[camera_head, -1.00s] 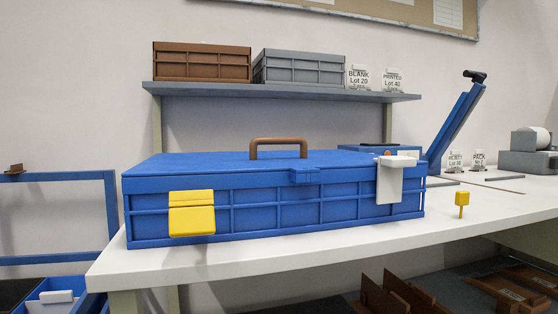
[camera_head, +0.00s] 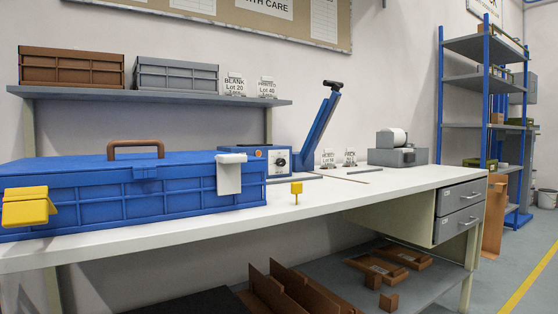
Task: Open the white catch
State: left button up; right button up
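The white catch (camera_head: 230,176) hangs on the front right of the blue case (camera_head: 110,211), which lies on the white table. Its top lies over the lid edge and its plate hangs down the front, so it looks closed. A yellow catch (camera_head: 27,207) is on the case's front left, its lower part standing out from the front. The lid is down, with a brown handle (camera_head: 136,147) on top. Neither of my grippers is in view.
Behind the case are a blue device with a dial (camera_head: 280,161) and a raised blue lever (camera_head: 319,126). A grey machine (camera_head: 397,153) stands farther right. The tabletop (camera_head: 380,184) between is mostly clear.

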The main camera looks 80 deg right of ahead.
aim_at(228, 166)
jog(key=u, duration=0.05)
jog(key=k, duration=0.35)
jog(key=z, duration=1.05)
